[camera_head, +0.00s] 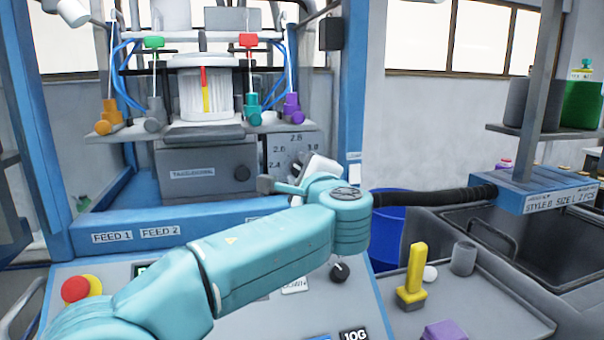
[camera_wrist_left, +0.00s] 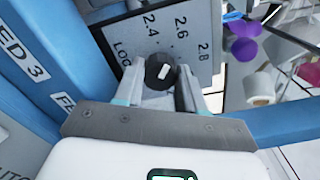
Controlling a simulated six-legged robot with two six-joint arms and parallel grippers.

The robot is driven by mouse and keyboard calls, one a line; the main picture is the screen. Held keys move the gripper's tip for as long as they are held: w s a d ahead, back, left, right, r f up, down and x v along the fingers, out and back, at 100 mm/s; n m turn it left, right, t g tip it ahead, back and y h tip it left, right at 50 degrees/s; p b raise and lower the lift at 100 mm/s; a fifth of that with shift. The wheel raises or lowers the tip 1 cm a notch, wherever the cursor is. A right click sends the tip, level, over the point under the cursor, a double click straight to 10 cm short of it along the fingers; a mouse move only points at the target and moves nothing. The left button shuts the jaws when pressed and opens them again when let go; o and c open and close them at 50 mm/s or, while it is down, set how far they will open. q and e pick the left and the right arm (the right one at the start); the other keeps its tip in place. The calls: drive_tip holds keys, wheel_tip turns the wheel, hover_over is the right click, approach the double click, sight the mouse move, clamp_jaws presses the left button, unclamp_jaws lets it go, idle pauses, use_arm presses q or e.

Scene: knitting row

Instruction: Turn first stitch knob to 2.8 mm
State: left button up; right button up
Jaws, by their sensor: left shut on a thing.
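The stitch knob (camera_wrist_left: 160,72) is black and round with a white pointer mark, on a grey dial plate (camera_wrist_left: 204,62) printed 2.4, 2.6 and 2.8 in the left wrist view. The white mark slants up and to the right in that view; I cannot tell exactly which number it meets. My left gripper (camera_wrist_left: 161,82) is shut on the knob, one finger on each side. In the head view the left gripper (camera_head: 290,178) reaches the dial plate (camera_head: 284,144), and the wrist hides the knob. My right gripper is in neither view.
A grey box (camera_head: 205,172) sits left of the dial. Below is a blue beam (camera_head: 235,208) with feed labels, and a control panel with a red button (camera_head: 76,288). At the right are a tray with a yellow tool (camera_head: 412,275) and a blue bin (camera_head: 388,228).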

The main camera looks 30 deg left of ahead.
use_arm(q)
drive_tip(key=o, duration=1.1)
drive_tip(key=shift+c, duration=0.2)
drive_tip(key=v, duration=1.6)
drive_tip(key=shift+d+b, duration=0.15)
drive_tip(key=shift+b, duration=0.25)
